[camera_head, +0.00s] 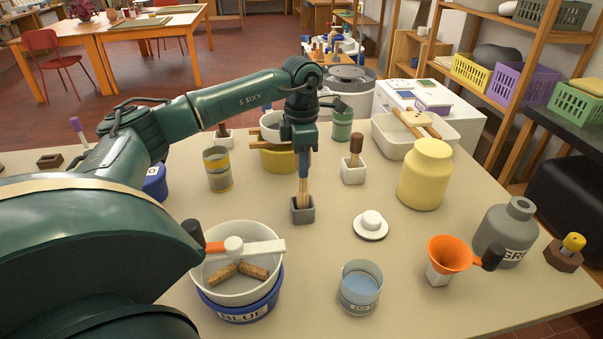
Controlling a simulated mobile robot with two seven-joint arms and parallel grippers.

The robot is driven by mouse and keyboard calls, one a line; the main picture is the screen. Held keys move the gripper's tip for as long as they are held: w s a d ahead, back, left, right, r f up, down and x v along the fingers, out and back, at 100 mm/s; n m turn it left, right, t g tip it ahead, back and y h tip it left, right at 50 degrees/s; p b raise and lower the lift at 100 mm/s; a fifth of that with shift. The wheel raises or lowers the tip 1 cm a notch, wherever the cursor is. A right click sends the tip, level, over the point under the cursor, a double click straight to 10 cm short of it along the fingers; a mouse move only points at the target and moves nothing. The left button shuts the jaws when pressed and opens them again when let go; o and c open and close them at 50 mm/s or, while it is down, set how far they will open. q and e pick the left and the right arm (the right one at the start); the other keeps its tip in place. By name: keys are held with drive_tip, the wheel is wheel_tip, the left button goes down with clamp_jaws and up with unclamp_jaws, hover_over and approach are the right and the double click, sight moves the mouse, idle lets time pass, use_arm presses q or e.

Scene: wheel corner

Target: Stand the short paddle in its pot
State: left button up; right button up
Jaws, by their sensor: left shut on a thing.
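My left gripper (304,164) comes down from above near the middle of the table, shut on a slim wooden paddle (303,188). The paddle is about upright, and the gripper hides its upper part. A small square grey pot (303,215) stands directly below. The paddle's lower end shows at the pot's mouth; I cannot tell how deep it sits or whether it touches. A white square pot (353,175) to the right holds an upright tool with a dark brown end (356,144). My right gripper is not in view.
On the table (325,243), a blue-labelled tub (240,311) with a white bowl (235,291) stands at front left. A measuring beaker (360,289), white lid (370,225), orange funnel (451,253), grey bottle (503,230) and yellow jar (425,176) stand around the pot. Bare table surrounds the grey pot.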

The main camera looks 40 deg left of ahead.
use_arm(q)
wheel_tip(320, 180, down, 3)
drive_tip(key=shift+f, duration=0.2)
drive_tip(key=shift+f, duration=0.15)
drive_tip(key=o, duration=1)
wheel_tip(320, 180, up, 12)
drive_tip(key=shift+r, duration=0.2)
